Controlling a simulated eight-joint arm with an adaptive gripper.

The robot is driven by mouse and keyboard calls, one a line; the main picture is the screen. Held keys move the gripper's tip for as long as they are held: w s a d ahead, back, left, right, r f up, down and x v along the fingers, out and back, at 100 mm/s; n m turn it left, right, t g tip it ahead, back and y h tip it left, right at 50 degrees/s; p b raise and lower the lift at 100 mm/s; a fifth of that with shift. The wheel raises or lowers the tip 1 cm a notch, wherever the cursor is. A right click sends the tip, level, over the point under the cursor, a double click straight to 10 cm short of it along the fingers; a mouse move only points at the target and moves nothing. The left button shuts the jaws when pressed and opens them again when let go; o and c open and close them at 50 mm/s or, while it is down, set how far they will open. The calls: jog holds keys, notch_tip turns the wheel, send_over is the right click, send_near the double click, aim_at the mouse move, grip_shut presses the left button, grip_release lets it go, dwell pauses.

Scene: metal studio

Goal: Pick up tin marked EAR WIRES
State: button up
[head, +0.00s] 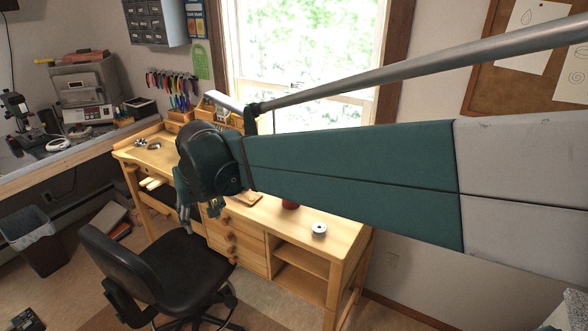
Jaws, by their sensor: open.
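A small round silver tin (319,229) sits on the right end of the wooden workbench (335,247). Its marking is too small to read, so I cannot tell whether it is the EAR WIRES tin. My gripper (201,215) hangs open at the bench's front edge, above the chair side, well left of this tin and apart from it. Nothing shows between its fingers. My arm hides much of the bench top behind it.
A dark red object (290,204) stands partly hidden behind my arm, near the tin. A black office chair (165,270) stands close in front of the bench. Small round items (153,146) lie at the bench's left end. The bench top around the silver tin looks clear.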

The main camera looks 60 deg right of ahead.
jog(key=s+d+r+m+g+p, duration=0.1)
jog(key=s+d+m+g+p, duration=0.2)
jog(key=d, duration=1.3)
jog(key=s+d+m+p, duration=0.1)
jog(key=d+m+p, duration=0.25)
jog(key=d, duration=1.25)
jog(key=s+d+f+m+p, duration=0.1)
jog(key=s+d+f+p, duration=0.1)
jog(key=s+d, duration=0.4)
jog(key=s+d+f+m+g+y+p, duration=0.1)
jog(key=s+d+f+m+p, duration=0.1)
jog(key=s+d, duration=0.5)
jog(key=s+d+f+m+y+p, duration=0.1)
jog(key=s+d, duration=0.5)
jog(key=d, duration=0.6)
jog(key=shift+s+f+m+p, duration=0.2)
jog(key=shift+f+m+p, duration=0.15)
jog(key=shift+f+p, duration=0.2)
jog(key=shift+s+f+m+p, duration=0.15)
jog(key=shift+f+m+p, duration=0.15)
jog(key=shift+f+p, duration=0.2)
jog(key=shift+s+d+f, duration=0.25)
jog(key=shift+s+d, duration=0.05)
jog(key=shift+s, duration=0.1)
jog(key=shift+f, duration=1.3)
